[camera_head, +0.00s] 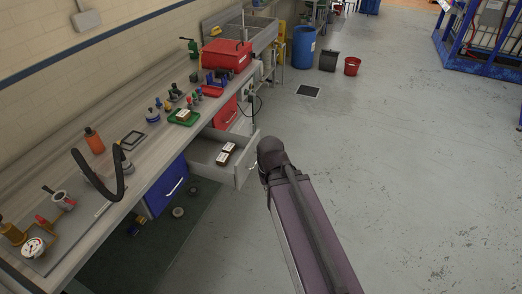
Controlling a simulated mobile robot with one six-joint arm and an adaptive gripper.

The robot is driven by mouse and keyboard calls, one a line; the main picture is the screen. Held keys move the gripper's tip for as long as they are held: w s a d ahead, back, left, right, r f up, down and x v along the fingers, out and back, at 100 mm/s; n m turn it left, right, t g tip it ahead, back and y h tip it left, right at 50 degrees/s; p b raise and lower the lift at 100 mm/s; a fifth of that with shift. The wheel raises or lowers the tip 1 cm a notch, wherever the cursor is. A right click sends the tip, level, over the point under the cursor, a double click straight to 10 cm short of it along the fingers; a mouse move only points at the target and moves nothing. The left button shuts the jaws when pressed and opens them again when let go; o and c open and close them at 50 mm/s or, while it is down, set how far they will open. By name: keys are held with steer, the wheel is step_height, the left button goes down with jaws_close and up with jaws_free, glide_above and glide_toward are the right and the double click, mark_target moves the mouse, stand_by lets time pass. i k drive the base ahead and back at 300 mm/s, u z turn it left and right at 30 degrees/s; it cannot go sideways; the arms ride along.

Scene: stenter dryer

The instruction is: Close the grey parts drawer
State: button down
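The grey parts drawer (243,172) is pulled out from under the workbench, left of the picture's middle. Its inside shows from above, with a few small dark boxes with pale labels (225,153) in it. A handle is on its front, on the right side. My arm comes up from the lower right, and its dark joint is just right of the drawer front. Whether the arm touches the drawer I cannot tell. My gripper's fingers do not show; the arm link may hide them.
The workbench (60,135) runs along the left wall with bottles, tools and a red toolbox (226,55). A blue barrel (303,47) and bins stand behind.

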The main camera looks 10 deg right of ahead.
mark_target(201, 154)
steer(key=z, duration=0.05)
steer(key=i, duration=1)
steer(key=u, duration=0.05)
